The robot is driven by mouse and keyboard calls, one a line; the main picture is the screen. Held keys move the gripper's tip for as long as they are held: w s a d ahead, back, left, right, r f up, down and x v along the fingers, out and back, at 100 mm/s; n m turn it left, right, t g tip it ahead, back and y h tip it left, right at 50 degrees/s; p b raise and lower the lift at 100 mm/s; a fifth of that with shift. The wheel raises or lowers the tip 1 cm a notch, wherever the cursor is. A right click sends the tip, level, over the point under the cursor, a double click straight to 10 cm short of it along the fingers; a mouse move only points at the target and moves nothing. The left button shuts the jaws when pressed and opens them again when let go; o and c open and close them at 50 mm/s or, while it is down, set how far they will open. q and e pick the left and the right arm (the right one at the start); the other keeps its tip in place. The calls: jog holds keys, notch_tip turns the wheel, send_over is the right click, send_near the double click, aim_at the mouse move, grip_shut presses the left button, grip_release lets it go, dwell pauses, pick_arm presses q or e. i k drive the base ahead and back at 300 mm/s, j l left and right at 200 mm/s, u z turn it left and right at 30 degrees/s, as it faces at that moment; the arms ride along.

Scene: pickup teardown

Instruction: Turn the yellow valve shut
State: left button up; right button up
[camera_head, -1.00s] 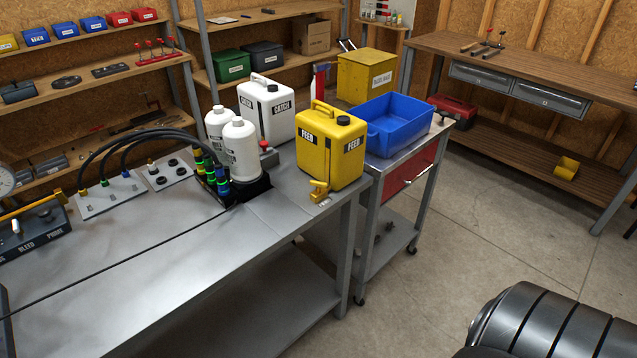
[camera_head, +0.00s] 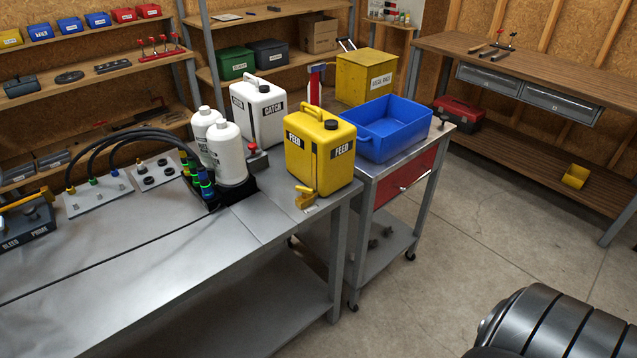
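The yellow valve (camera_head: 306,197) is a small tap low on the near side of the yellow FEED jug (camera_head: 320,155). It sits close to the right end of the grey metal bench (camera_head: 150,270). Its handle is too small to tell whether it is open or shut. Neither gripper shows in the head view. A dark ribbed arm link of mine (camera_head: 560,325) shows at the lower right, well away from the valve.
A white CATCH jug (camera_head: 258,112) and two white bottles (camera_head: 228,155) stand left of the FEED jug. Black hoses (camera_head: 130,143) run to fittings on the bench. A blue bin (camera_head: 393,130) sits on a cart at right. The front bench top and the floor at right are clear.

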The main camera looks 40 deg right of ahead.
aim_at(304, 190)
jog(key=l, duration=0.55)
jog(key=k+l, duration=0.15)
jog(key=l, duration=0.9)
jog(key=k+u, duration=0.05)
